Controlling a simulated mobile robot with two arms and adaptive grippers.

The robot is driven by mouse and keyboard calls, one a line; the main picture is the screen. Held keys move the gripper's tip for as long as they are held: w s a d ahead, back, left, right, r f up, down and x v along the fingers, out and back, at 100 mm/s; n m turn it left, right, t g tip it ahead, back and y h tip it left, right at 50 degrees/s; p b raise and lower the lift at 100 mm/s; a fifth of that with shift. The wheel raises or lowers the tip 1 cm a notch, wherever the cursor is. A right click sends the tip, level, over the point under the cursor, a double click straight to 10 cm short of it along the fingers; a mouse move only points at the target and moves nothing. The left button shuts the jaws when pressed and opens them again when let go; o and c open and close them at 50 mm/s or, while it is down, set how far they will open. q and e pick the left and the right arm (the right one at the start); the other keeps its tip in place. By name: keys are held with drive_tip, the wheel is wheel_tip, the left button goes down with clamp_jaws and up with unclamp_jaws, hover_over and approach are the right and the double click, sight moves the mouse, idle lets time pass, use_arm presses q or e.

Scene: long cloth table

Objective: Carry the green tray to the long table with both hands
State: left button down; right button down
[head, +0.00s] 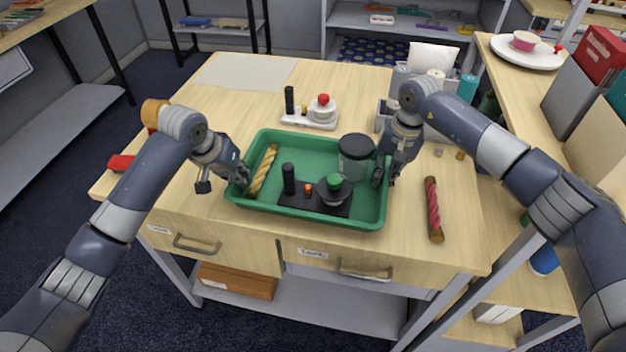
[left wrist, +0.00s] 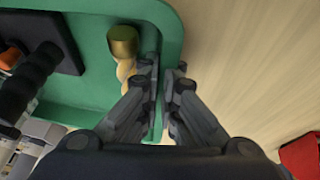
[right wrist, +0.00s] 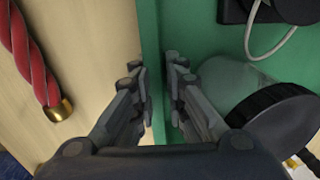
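The green tray (head: 262,206) is level at the wooden table's front; I cannot tell whether it touches the top. It holds a twisted yellow stick (head: 263,171), a dark-lidded jar (head: 356,157) and a black board (head: 314,201) with a black cylinder and a green-knobbed piece. My left gripper (head: 241,178) is shut on the tray's left wall, a finger on each side; the wall (left wrist: 157,120) shows between the fingers in the left wrist view. My right gripper (head: 383,176) is shut on the right wall, which shows in the right wrist view (right wrist: 151,50).
A red twisted stick (head: 433,208) lies right of the tray. A white board with a red-knobbed piece (head: 321,110) stands behind it. A grey mat (head: 246,73) lies at the back left. A side table (head: 513,100) with a plate and pink bowl stands at right.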

use_arm(q)
drive_tip(key=shift+w+r, duration=0.1)
drive_tip(key=shift+r, duration=0.15)
use_arm(e)
drive_tip(key=shift+w+r, duration=0.1)
drive_tip(key=shift+r, duration=0.15)
